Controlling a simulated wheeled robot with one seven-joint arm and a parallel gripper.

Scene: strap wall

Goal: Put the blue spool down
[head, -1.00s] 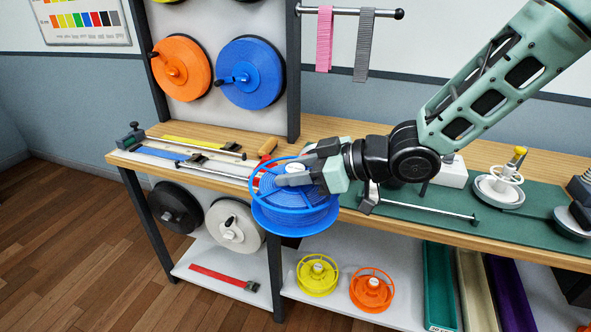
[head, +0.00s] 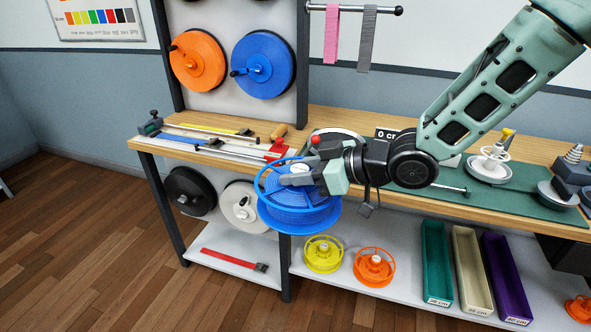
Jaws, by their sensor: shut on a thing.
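The blue spool (head: 300,214) is a wide, flanged reel wound with blue strap, with a pale hub on top. My gripper (head: 298,178) is shut on the blue spool at its hub, coming from the right. The spool hangs in front of the bench's front edge, above the lower shelf, with its axis roughly upright. It covers part of the bench edge and part of the white wheel behind it. The fingertips are partly hidden by the spool's rim and hub.
The lower shelf (head: 400,300) holds a yellow spool (head: 323,254), an orange spool (head: 374,267), three long bins and a red strap (head: 233,261). The workbench (head: 170,148) carries straps and tools at left and a green mat (head: 520,198) at right. Bare shelf shows around the red strap.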

